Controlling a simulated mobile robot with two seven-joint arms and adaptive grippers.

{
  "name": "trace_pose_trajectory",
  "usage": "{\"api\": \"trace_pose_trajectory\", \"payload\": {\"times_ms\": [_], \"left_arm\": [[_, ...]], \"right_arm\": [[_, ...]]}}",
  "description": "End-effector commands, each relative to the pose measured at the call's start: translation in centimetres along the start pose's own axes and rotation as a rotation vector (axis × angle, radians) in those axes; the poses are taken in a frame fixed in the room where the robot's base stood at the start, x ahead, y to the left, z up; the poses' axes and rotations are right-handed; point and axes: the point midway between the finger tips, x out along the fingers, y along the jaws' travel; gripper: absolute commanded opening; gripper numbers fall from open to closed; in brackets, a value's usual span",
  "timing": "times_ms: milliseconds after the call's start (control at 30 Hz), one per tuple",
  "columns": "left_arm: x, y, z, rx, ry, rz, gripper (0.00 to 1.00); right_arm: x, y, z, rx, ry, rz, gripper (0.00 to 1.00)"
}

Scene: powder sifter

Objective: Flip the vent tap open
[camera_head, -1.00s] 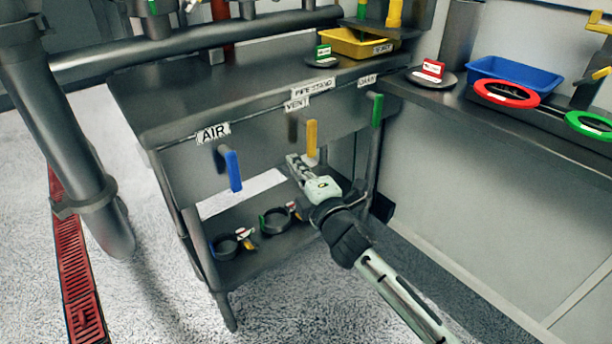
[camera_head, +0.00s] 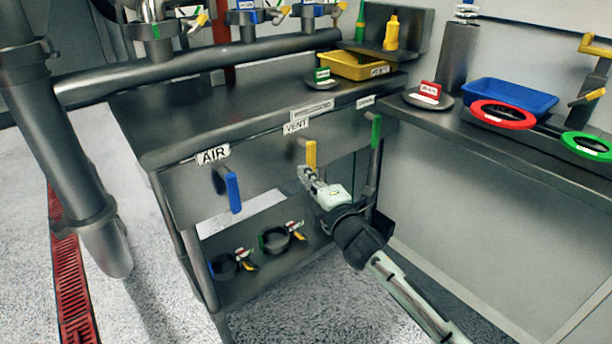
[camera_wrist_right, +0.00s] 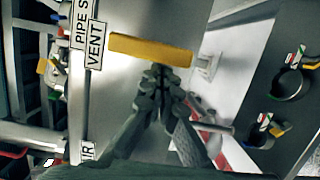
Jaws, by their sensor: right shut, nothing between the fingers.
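The vent tap's yellow lever (camera_head: 311,153) hangs straight down on the front panel of the bench, below and right of the VENT label (camera_head: 295,127). My right gripper (camera_head: 304,172) is shut and empty, with its fingertips close beside the lower end of the yellow lever. In the right wrist view the yellow lever (camera_wrist_right: 150,49) lies just beyond the shut fingertips (camera_wrist_right: 160,72); I cannot tell whether they touch. My left gripper is not in view.
The blue AIR lever (camera_head: 233,192) hangs to the left and the green DRAIN lever (camera_head: 376,131) to the right. Two dark rings with small tags (camera_head: 276,239) lie on the lower shelf. A side counter (camera_head: 450,108) stands at the right.

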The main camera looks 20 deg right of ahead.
Motion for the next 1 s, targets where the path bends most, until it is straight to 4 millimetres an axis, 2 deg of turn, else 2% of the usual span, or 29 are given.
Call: {"api": "trace_pose_trajectory", "payload": {"times_ms": [200, 600, 867, 1000], "left_arm": [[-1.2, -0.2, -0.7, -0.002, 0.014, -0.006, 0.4], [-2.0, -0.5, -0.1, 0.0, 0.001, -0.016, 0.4], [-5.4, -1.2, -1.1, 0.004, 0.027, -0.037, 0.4], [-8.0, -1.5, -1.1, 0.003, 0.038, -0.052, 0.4]], "right_arm": [[0.1, -0.2, 0.2, -0.039, 0.0, 0.01, 0.0], [0.2, -0.5, 0.7, -0.116, -0.001, 0.029, 0.0], [0.4, -1.0, 1.6, -0.262, -0.001, 0.067, 0.0], [0.6, -1.2, 2.3, -0.379, -0.001, 0.096, 0.0]]}}
